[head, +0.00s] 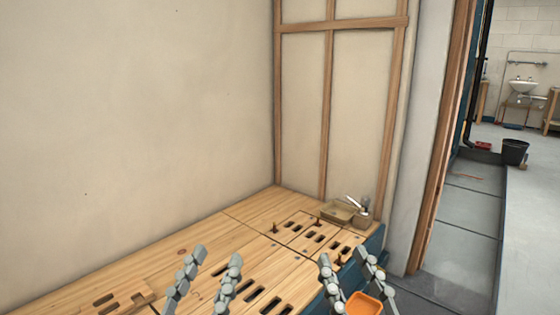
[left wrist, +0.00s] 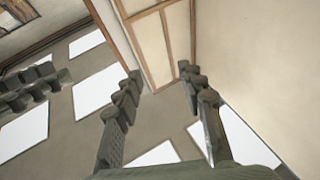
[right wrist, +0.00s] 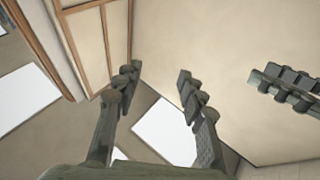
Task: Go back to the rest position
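My left gripper (head: 216,254) is at the lower middle of the head view, fingers pointing up and spread apart. In the left wrist view its fingers (left wrist: 161,72) are apart with nothing between them. My right gripper (head: 343,256) is to its right, also fingers up and spread. In the right wrist view its fingers (right wrist: 157,72) are apart and empty. Both grippers appear in front of the wooden bench (head: 180,252) in the head view. Each wrist view also shows part of the other gripper at its side. The arms below are out of frame.
An orange container (head: 366,304) shows beyond the right gripper's fingers. A small box (head: 340,212) and tools stand at the bench's far corner. A slotted wooden block (head: 118,301) is at lower left. Walls close the back and left; a doorway with open floor (head: 455,225) is right.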

